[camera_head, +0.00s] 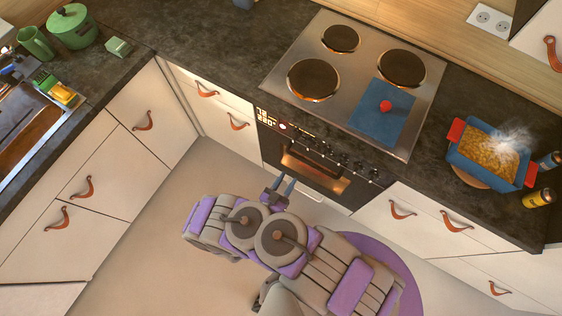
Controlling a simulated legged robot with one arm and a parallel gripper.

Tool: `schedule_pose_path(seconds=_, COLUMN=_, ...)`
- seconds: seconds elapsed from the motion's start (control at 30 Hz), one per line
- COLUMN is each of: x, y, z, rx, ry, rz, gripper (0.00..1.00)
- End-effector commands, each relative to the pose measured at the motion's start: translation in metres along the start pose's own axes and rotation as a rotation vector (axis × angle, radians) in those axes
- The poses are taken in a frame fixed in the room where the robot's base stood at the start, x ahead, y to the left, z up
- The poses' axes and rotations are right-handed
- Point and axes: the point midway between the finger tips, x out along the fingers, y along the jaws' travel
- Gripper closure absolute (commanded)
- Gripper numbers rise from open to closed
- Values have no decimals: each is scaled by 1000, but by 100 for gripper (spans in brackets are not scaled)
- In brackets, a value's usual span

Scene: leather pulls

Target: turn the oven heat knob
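The oven (312,171) is built in below the hob, with a lit inside showing through its door window. Its control strip carries a lit display (267,117) at the left and a row of several small dark knobs (326,150) to the right. The knobs are too small to tell which is the heat knob. My gripper (283,185) is in front of the oven door, below the control strip and apart from the knobs in the picture. Its two thin grey fingers look spread apart with nothing between them.
Drawers with leather pulls flank the oven. The floor (150,245) at left is clear.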

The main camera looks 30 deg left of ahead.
Motion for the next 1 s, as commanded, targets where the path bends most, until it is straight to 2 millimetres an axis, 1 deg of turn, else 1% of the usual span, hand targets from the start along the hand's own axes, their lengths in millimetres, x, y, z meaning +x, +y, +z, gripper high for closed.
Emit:
schedule_pose_path(seconds=0.03, x=-8, y=-1, z=1, rx=0, ry=-1, rz=-3, gripper=61)
schedule_pose_path(seconds=0.1, x=-18, y=-1, z=1, rx=0, ry=0, rz=-4, gripper=61)
schedule_pose_path(seconds=0.3, x=-31, y=0, z=0, rx=-1, ry=0, rz=0, gripper=61)
schedule_pose_path(seconds=1.0, x=-32, y=0, z=0, rx=-1, ry=0, rz=0, gripper=61)
